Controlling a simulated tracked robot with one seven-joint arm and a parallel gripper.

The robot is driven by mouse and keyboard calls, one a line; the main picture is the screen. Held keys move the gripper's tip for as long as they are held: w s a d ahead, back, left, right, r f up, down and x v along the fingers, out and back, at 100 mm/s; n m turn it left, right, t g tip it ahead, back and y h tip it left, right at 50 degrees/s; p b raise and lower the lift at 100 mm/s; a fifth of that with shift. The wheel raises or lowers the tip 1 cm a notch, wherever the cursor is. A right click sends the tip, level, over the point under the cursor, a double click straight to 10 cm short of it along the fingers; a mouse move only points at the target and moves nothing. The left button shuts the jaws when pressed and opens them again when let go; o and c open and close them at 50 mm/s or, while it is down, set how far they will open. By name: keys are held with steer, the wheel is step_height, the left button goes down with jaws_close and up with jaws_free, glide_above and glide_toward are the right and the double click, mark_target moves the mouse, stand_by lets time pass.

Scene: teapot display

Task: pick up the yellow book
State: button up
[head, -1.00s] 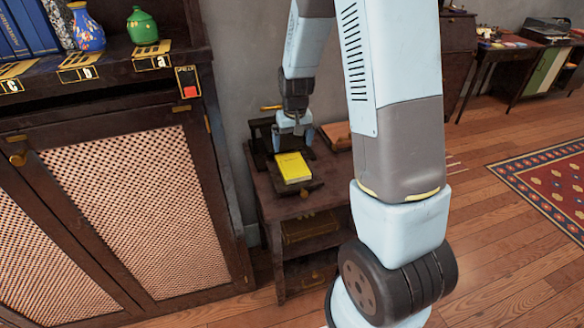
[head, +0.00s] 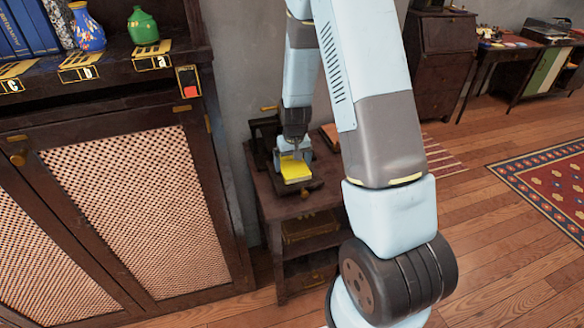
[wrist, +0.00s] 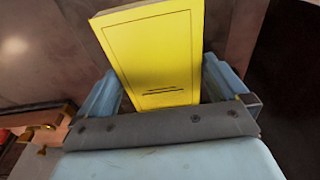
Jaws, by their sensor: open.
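The yellow book (head: 294,169) lies on a dark object on top of the small dark side table (head: 262,192), in the head view. My gripper (head: 295,156) is open and points down over the book, covering its far part. In the wrist view the yellow book (wrist: 155,50) lies between the two open fingers of my gripper (wrist: 162,92), one on each side of it. I cannot tell whether the fingers touch it.
A dark cabinet (head: 215,215) with woven door panels stands left of the side table. Its shelf holds a green vase (head: 142,27), a blue vase (head: 87,29) and several blue books (head: 28,30). A brown object (head: 329,136) lies at the table's right rear.

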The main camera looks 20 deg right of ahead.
steer(key=shift+f, duration=0.1)
steer(key=c, duration=0.7)
steer(key=shift+c, duration=0.4)
